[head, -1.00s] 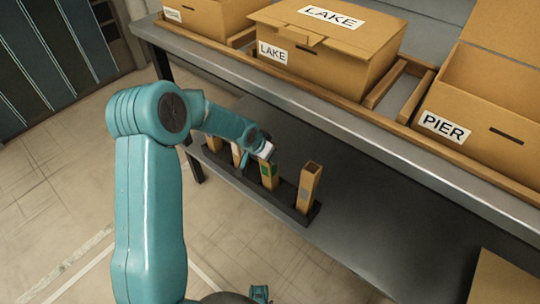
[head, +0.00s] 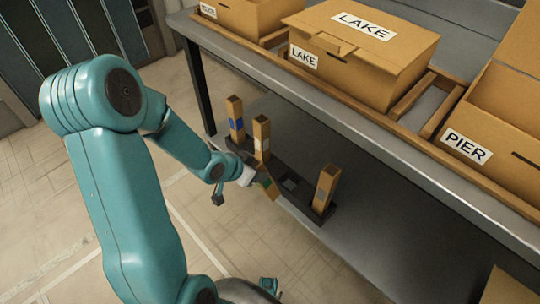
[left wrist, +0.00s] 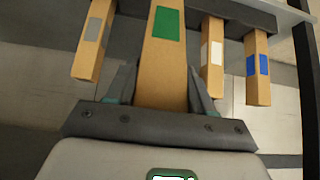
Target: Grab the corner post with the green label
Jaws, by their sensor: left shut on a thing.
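The corner post with the green label (left wrist: 167,22) is a tan square post. It stands between both fingers of my left gripper (left wrist: 163,85), which is shut on it. In the head view my left gripper (head: 256,179) holds this post (head: 269,188) tilted, beside the near side of the dark rack (head: 296,197) and out of its slot. The gripper hides part of it there. My right gripper is not in view.
Posts with a blue label (head: 235,112), a white label (head: 262,132) and a grey label (head: 326,185) stand in the rack on the lower shelf (head: 375,240). An empty slot shows between white and grey.

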